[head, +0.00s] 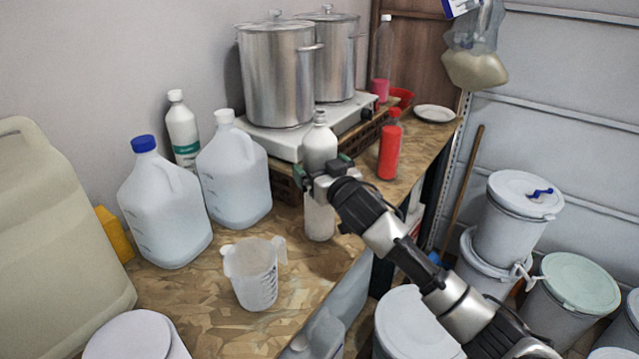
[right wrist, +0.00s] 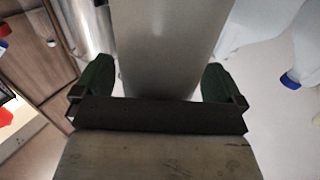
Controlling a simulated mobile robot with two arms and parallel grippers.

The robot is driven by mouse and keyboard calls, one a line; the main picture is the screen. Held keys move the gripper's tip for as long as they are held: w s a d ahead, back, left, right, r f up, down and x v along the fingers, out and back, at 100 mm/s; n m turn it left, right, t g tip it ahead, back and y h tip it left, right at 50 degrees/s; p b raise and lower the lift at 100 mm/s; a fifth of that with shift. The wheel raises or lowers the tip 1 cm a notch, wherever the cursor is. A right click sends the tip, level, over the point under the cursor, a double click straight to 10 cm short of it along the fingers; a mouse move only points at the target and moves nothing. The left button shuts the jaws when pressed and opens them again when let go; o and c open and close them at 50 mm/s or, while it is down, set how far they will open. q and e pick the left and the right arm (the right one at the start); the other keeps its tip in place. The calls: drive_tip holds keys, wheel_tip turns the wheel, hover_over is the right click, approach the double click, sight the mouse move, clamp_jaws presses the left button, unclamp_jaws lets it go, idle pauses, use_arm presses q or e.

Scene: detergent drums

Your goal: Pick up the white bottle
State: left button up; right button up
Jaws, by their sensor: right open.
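The white bottle (head: 319,146) stands upright on the wooden counter, in front of the white hot plate. Its lower part shows below my right gripper (head: 324,172), and its middle is partly hidden by the gripper. My right gripper is open, with its green-padded fingers at mid-height of the bottle. In the right wrist view, the pale bottle body (right wrist: 170,45) fills the space between the two open fingers (right wrist: 158,82). I cannot tell whether either finger touches it. Another white bottle with a green label (head: 183,130) stands at the back left. My left gripper is not in view.
Two large jugs (head: 165,210) (head: 234,172) and a clear measuring cup (head: 254,278) stand left of the bottle. Steel pots (head: 276,75) sit on the hot plate (head: 285,143) behind. A red bottle (head: 390,148) stands to the right. White buckets (head: 515,225) stand beyond the counter's right edge.

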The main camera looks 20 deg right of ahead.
drive_tip(key=shift+w, duration=0.35)
drive_tip(key=c, duration=1.7)
drive_tip(key=shift+r, duration=0.15)
drive_tip(key=shift+c, duration=0.6)
